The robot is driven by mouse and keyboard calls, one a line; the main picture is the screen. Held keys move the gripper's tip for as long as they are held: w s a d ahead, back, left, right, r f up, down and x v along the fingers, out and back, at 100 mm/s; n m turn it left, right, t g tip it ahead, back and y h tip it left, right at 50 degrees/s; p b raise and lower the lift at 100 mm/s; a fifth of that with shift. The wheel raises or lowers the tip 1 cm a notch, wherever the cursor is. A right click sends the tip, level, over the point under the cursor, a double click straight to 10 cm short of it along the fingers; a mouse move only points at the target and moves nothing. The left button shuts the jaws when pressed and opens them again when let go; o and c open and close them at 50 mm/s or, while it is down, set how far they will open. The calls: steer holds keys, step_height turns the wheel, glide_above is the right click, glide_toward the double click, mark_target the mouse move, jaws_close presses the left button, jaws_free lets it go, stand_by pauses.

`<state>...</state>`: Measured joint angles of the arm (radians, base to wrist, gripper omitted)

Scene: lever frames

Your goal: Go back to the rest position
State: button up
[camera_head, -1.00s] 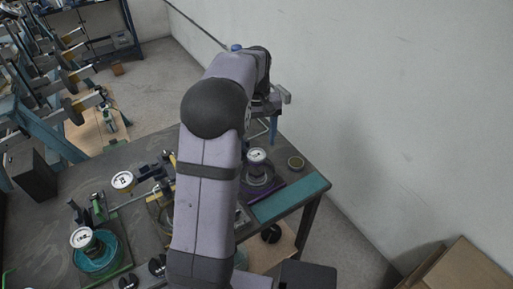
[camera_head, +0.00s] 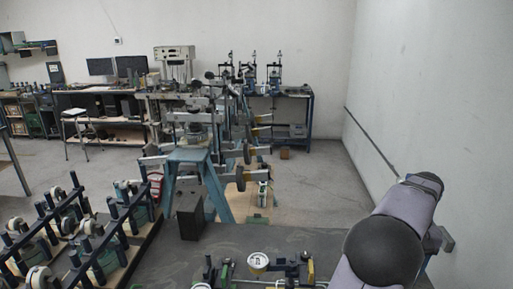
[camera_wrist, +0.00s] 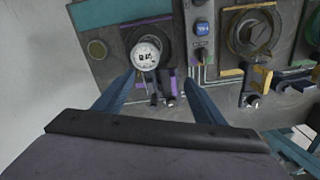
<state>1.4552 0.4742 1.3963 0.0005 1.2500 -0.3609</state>
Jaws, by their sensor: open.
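My gripper (camera_wrist: 160,92) shows in the wrist view as two blue fingers spread wide apart, with nothing held between them. A round white-faced dial gauge (camera_wrist: 146,54) on a dark base is seen between and beyond the fingers. In the head view my purple-grey arm with its black joint cover is at the lower right, close to the wall. The fingers do not show there.
The dark workbench (camera_head: 225,240) runs along the bottom of the head view, with a dial gauge (camera_head: 259,262) on it. A rack of rollers (camera_head: 75,235) stands at the left. A blue trestle (camera_head: 190,157) stands beyond. Open floor lies farther back.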

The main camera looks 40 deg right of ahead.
steer(key=w+a+n+p, duration=0.1)
steer(key=w+a+n, duration=0.1)
steer(key=w+a, duration=0.4)
steer(key=w+a+n+t, duration=0.1)
steer(key=w+a, duration=0.5)
steer(key=w, duration=0.6)
steer(key=w+a+n+h+p, duration=0.1)
steer(key=w+a+n, duration=0.2)
steer(key=w+a, duration=0.3)
steer(key=shift+w+a+r+t+p, duration=0.1)
steer(key=shift+w+t+p, duration=0.05)
steer(key=shift+w, duration=0.6)
steer(key=shift+w+r+t+p, duration=0.1)
steer(key=shift+w+t+p, duration=0.05)
steer(key=shift+w, duration=0.55)
steer(key=w+a+f+n, duration=0.1)
steer(key=a+f+n, duration=0.1)
steer(key=a, duration=0.7)
steer(key=w+a+f+n, duration=0.1)
steer(key=a+f, duration=0.1)
steer(key=a, duration=0.6)
steer(key=s+a+f+n+b, duration=0.1)
steer(key=s+a+f, duration=0.2)
steer(key=s+a, duration=0.3)
steer(key=s+a+f+n+g+y+b, duration=0.1)
steer(key=s+a+f+n+b, duration=0.1)
steer(key=s+a, duration=0.3)
steer(key=shift+s+a+f+n+g, duration=0.3)
steer(key=shift+s+a+f, duration=0.05)
steer(key=shift+s+f, duration=0.35)
